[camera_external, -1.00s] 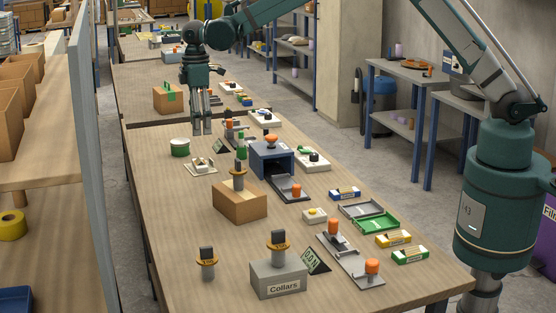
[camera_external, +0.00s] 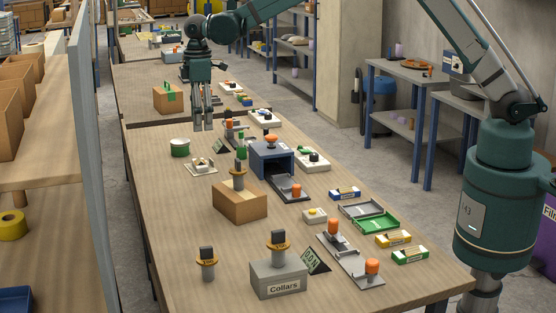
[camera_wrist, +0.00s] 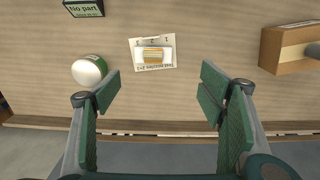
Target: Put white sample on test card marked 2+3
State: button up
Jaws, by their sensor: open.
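A white test card (camera_external: 200,167) lies on the bench left of centre. In the wrist view the card (camera_wrist: 140,41) has upside-down print that appears to include "2+3". A small pale block with an orange-brown striped top (camera_wrist: 153,55) sits on it. I cannot tell whether this block is the white sample, and no other piece is clearly that sample. My gripper (camera_external: 204,127) hangs above the bench beyond the card, fingers down. In the wrist view my gripper (camera_wrist: 160,92) is open and empty, its fingers apart, with the card ahead between them.
A green-sided round tin or roll (camera_external: 180,148) stands beside the card. A "No part" sign (camera_wrist: 84,7), a cardboard box (camera_external: 240,203) and a blue box (camera_external: 272,160) stand nearby. A Collars box (camera_external: 279,280) is at the front.

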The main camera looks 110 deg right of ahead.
jog(key=s+a+r+t, duration=0.1)
jog(key=s+a+r, duration=0.3)
jog(key=a+r, duration=0.45)
jog(key=s+a+r+t, duration=0.1)
jog(key=s+a+r, duration=0.4)
jog(key=a, duration=0.6)
jog(key=s+a+r+t, duration=0.1)
jog(key=s+a+r, duration=0.3)
jog(key=a+r, duration=0.45)
jog(key=s+a+f+t, duration=0.2)
jog(key=s+a, duration=0.9)
jog(key=s, duration=0.3)
jog(key=s+a+f+t, duration=0.2)
jog(key=s+a+f, duration=0.1)
jog(key=s+a, duration=0.9)
jog(key=s, duration=0.3)
jog(key=shift+s+a, duration=0.15)
jog(key=shift+s, duration=0.05)
